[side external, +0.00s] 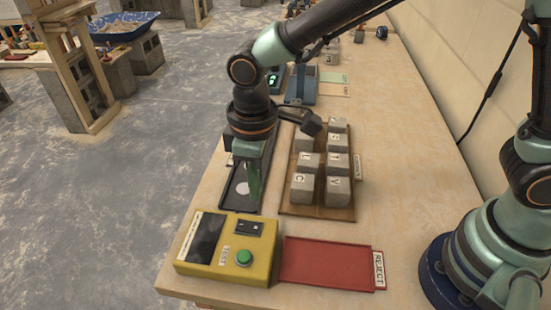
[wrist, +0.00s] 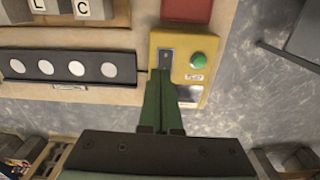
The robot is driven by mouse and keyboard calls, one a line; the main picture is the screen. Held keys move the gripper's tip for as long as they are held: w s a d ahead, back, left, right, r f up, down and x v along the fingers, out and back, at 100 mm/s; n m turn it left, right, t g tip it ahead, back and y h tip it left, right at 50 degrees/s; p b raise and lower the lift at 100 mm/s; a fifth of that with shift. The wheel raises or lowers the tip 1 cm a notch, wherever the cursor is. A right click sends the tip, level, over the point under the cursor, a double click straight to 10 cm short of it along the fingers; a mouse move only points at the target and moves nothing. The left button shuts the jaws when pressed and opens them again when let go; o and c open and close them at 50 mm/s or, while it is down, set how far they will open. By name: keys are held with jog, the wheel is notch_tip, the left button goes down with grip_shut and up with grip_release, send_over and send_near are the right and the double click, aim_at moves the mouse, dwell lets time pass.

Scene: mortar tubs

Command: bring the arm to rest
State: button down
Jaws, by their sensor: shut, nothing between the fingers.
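My gripper (side external: 254,190) points down over the near end of the black tray with white discs (side external: 232,202), just behind the yellow test box. Its green fingers are together and hold nothing. In the wrist view my gripper (wrist: 161,75) shows with its fingertips over the edge of the yellow box (wrist: 196,54), beside the end of the black tray (wrist: 125,72). I cannot tell whether the fingertips touch anything.
The yellow box has a green button (side external: 244,257) and a dark panel. A red reject tray (side external: 325,262) lies right of it. Several lettered grey blocks (side external: 303,187) stand on a brown board (side external: 316,212). A blue device (side external: 301,88) stands farther back. The right of the table is mostly clear.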

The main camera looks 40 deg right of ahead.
jog(key=s+d+r+m+t, duration=0.2)
jog(key=d+r+m, duration=0.2)
jog(key=d, duration=0.8)
jog(key=s+d+r+m+t, duration=0.2)
jog(key=d+r, duration=0.6)
jog(key=d, duration=0.5)
jog(key=m+t, duration=0.1)
jog(key=m, duration=0.1)
jog(key=shift+r+m, duration=0.15)
jog(key=shift+m, duration=0.15)
